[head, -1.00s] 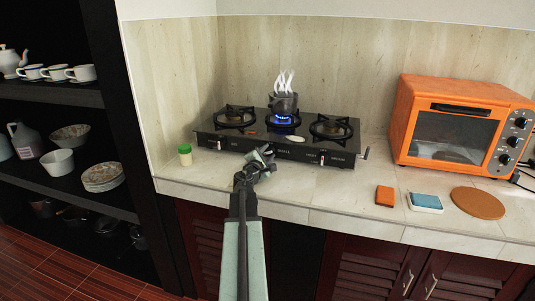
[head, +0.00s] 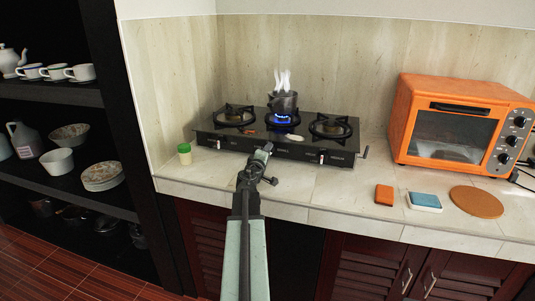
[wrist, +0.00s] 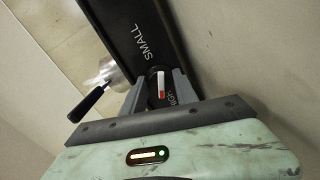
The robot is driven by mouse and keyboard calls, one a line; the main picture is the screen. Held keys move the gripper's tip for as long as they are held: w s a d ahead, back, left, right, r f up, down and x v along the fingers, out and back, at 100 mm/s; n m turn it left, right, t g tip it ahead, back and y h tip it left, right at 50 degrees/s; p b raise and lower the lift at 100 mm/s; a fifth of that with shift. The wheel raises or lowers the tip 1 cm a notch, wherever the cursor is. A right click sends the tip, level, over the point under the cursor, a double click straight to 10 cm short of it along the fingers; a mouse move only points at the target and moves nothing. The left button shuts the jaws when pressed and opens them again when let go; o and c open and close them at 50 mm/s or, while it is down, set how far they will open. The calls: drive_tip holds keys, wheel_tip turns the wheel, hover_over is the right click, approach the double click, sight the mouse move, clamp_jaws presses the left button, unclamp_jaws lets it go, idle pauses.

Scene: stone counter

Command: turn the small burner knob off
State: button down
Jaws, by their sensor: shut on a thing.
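The black gas stove (head: 282,148) stands against the back wall. A blue flame (head: 282,119) burns under a small dark pot (head: 284,102) on its middle burner, with white steam above. My gripper (head: 265,150) is at the stove's front panel, left of centre. In the wrist view the knob (wrist: 160,88), with a white and red mark, sits between my gripper's fingers (wrist: 161,80), which are shut on it. The word SMALL is printed beside it. In the head view my gripper hides this knob.
A jar with a green lid (head: 184,154) stands left of the stove. An orange toaster oven (head: 455,85) is at the right. An orange block (head: 384,195), a blue sponge (head: 425,201) and a round cork mat (head: 477,202) lie along the counter's front right.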

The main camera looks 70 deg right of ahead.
drive_tip(key=shift+m, duration=0.6)
drive_tip(key=shift+s, duration=0.1)
drive_tip(key=c, duration=0.9)
unclamp_jaws()
drive_tip(key=shift+c, duration=0.2)
